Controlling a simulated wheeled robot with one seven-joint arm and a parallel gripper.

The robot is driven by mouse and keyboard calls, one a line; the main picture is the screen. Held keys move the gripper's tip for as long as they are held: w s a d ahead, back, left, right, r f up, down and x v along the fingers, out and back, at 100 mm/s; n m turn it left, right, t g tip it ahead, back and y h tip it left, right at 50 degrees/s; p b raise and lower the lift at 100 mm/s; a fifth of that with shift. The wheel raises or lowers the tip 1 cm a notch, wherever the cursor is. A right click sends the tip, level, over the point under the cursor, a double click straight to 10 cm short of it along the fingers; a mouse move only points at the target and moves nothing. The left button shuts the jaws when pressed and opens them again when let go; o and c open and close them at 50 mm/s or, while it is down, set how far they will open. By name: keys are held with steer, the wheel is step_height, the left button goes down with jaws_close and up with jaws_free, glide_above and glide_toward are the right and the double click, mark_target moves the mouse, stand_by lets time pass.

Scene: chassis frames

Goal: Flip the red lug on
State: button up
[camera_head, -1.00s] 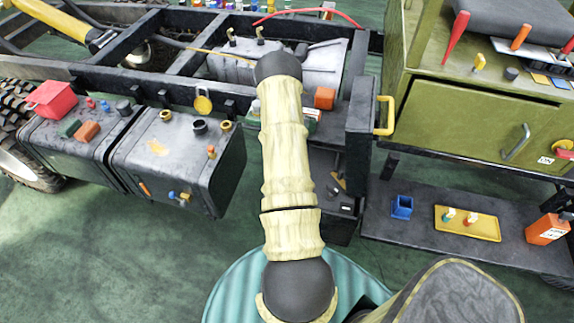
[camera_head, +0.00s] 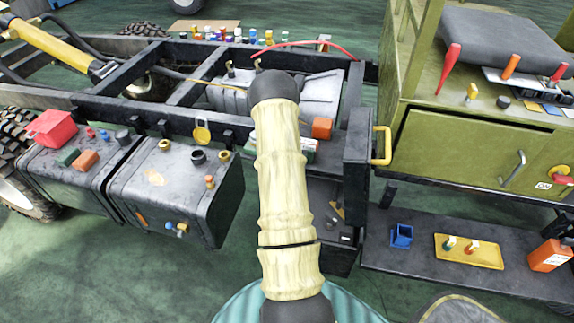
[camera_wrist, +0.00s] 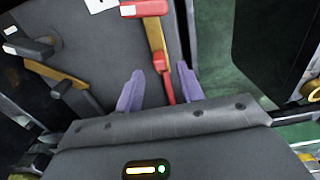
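In the wrist view a red lug (camera_wrist: 145,9) with a white end mark sits at the top of a dark grey panel. An orange strip and a narrow red bar (camera_wrist: 166,82) run down from it. My gripper (camera_wrist: 160,84) has two purple fingers standing apart, with the lower end of the red bar between them in the picture. I cannot tell whether either finger touches it. A second, black-ended lever (camera_wrist: 30,47) with an orange arm lies to the left. In the head view my arm hides the gripper and the red lug.
A dark cabinet (camera_head: 357,165) stands right of my arm in the head view, beside a green bench (camera_head: 470,150) with a lower shelf. Dark tanks (camera_head: 175,190) under a truck frame are at left. Green floor is open at lower left.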

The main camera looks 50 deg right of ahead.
step_height(320, 180, up, 12)
steer(key=shift+r, duration=0.15)
steer(key=shift+a, duration=0.1)
stand_by(0.6)
steer(key=w+a+r+n+t+p, duration=0.1)
steer(key=a+r+n+p, duration=0.15)
steer(key=a+r, duration=0.6)
steer(key=w+a+r+n+p, duration=0.25)
steer(key=a+r, duration=0.25)
steer(key=a, duration=0.6)
steer(key=s+a+r+n+p, duration=0.1)
steer(key=s+a+r+n, duration=0.1)
steer(key=a, duration=0.3)
steer(key=s+a+r+n+t+p, duration=0.1)
steer(key=s+a+r+n, duration=0.2)
steer(key=s+a, duration=0.2)
steer(key=s+a+r+n+p, duration=0.2)
steer(key=s+a+r, duration=0.1)
steer(key=a, duration=0.4)
steer(key=shift+s+r+n+t, duration=0.15)
steer(key=shift+s+n+t, duration=0.05)
steer(key=shift+n+t, duration=0.1)
